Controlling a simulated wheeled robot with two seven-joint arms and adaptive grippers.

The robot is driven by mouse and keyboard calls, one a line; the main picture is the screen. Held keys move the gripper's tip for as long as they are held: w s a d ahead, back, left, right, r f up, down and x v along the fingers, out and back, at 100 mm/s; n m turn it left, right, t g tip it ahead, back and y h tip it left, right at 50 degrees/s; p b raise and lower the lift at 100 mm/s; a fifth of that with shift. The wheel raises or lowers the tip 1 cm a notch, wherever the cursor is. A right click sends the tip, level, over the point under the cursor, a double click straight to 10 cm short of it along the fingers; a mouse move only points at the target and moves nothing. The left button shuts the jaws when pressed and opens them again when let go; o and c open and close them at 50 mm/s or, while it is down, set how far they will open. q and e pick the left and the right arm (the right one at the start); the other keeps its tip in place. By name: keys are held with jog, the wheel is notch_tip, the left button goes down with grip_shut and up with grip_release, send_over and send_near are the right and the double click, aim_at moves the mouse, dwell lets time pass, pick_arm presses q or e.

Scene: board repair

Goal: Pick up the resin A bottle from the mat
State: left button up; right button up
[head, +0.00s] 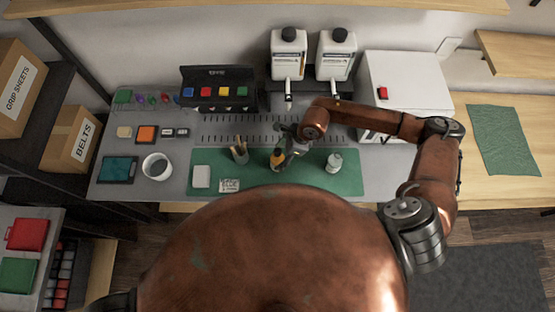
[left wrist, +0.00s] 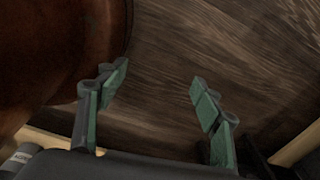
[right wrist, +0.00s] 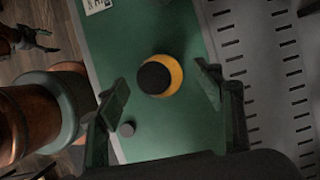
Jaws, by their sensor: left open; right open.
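An amber-yellow bottle with a dark cap (head: 277,160) stands on the green mat (head: 310,182); I cannot read a label on it. My right gripper (head: 287,150) is close to this bottle, pointing down. In the right wrist view, the bottle, seen from above (right wrist: 176,75), lies in line with the gap between the open fingers (right wrist: 165,82). I see no grip on it; whether the fingertips are level with it I cannot tell. My left gripper (left wrist: 158,82) is open and empty, above the wooden floor.
A brush cup (head: 240,152) stands just left of the amber bottle. A slotted metal plate (right wrist: 275,70) is behind. Two large white bottles (head: 289,55) stand at the back.

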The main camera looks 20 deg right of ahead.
jog(key=shift+x, duration=1.3)
jog(key=c, duration=1.1)
pick_arm(q)
jog(key=shift+w+r, duration=0.15)
jog(key=shift+w, duration=0.65)
pick_arm(e)
jog(key=shift+r, duration=0.1)
jog(key=c, duration=0.3)
jog(key=shift+r, duration=0.1)
jog(key=shift+c, duration=0.2)
